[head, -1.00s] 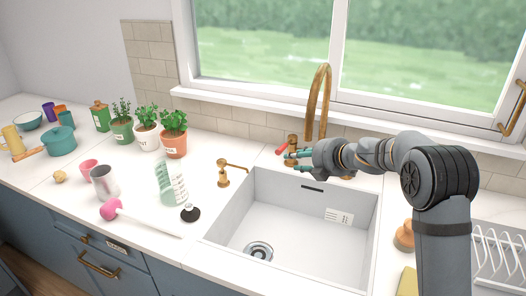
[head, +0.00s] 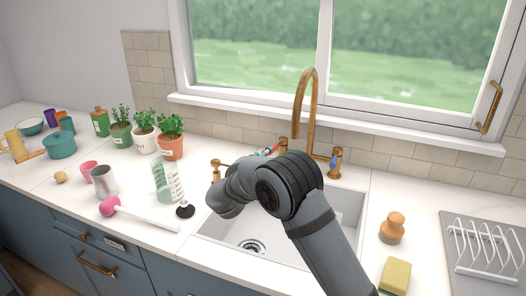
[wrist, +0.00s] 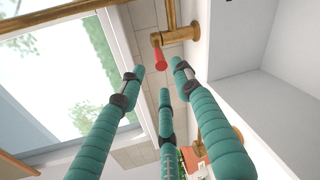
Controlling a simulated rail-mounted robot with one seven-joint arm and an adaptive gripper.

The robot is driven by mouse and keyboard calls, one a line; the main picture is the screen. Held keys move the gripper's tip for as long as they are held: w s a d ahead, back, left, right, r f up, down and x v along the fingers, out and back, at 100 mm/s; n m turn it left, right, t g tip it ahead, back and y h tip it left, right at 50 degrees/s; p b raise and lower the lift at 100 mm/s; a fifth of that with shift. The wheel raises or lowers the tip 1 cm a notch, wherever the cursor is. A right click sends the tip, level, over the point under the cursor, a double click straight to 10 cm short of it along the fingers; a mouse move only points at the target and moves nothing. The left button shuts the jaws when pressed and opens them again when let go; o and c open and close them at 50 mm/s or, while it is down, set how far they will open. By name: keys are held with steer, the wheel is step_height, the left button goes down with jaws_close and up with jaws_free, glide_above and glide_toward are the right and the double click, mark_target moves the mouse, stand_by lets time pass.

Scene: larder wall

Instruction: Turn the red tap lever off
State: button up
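The red tap lever (wrist: 160,58) sticks out from a brass valve (wrist: 178,36) in the wrist view. My gripper (wrist: 158,78) has three teal fingers, spread open, with the lever's end showing in the gap between their tips. No finger clearly touches the lever; the depth between them is hard to judge. In the head view, the tips of my gripper (head: 264,152) show just left of the brass valve (head: 283,143), and only a small bit of the red lever (head: 276,148) shows. My arm hides most of the hand there.
The tall brass spout (head: 313,110) and a blue-marked brass valve (head: 335,161) stand to the right. The white sink (head: 345,205) lies below my arm. A brass dispenser (head: 216,170) and potted herbs (head: 171,145) stand left. The window sill (head: 240,112) runs behind.

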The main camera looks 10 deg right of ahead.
mark_target(277, 146)
steer(key=p+x, duration=0.2)
steer(key=x, duration=0.6)
steer(key=shift+w+d+f, duration=0.1)
steer(key=shift+w+d, duration=0.1)
steer(key=shift+c, duration=0.5)
jaws_close()
